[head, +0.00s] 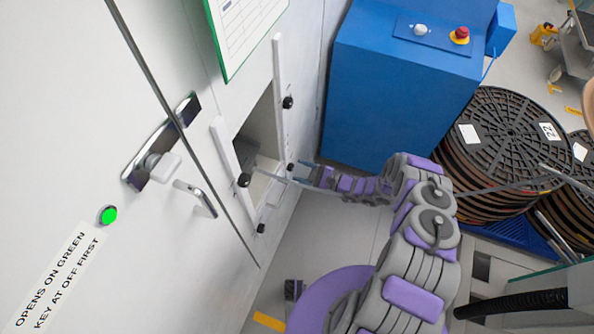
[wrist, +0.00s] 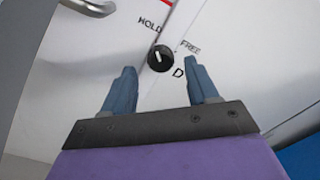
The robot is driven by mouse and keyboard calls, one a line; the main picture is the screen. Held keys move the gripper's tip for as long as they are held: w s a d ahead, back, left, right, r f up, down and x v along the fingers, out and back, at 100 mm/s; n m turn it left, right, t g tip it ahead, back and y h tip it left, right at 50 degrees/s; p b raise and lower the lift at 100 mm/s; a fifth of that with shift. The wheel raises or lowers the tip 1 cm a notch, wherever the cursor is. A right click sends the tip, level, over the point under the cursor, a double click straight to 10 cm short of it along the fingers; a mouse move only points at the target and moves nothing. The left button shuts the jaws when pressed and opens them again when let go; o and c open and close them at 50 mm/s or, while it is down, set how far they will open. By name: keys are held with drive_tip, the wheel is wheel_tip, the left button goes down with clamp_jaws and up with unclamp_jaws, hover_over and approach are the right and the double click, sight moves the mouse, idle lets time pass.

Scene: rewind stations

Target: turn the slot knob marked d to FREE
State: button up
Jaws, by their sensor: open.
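The slot knob marked D (wrist: 160,58) is a small round black knob on a white panel. It shows in the wrist view, with a black letter D just below and right of it. HOLD is printed up and left of it, and FREE to its right. The white mark on the knob points up and slightly left, toward the HOLD side. My gripper (wrist: 160,66) is open, one blue finger to each side below the knob, and nothing is between them. The knob looks ahead of the fingertips, with no contact visible. In the head view my arm reaches to the white cabinet.
The head view shows an open recess (head: 258,135) with several black knobs around it. A door handle (head: 203,197) and a green light (head: 109,215) are on the cabinet at left. A blue cabinet (head: 395,90) and stacked reels (head: 500,140) stand at right.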

sight(291, 167)
drive_tip(key=shift+x, duration=1.15)
drive_tip(key=shift+c, duration=0.3)
drive_tip(key=c, duration=1)
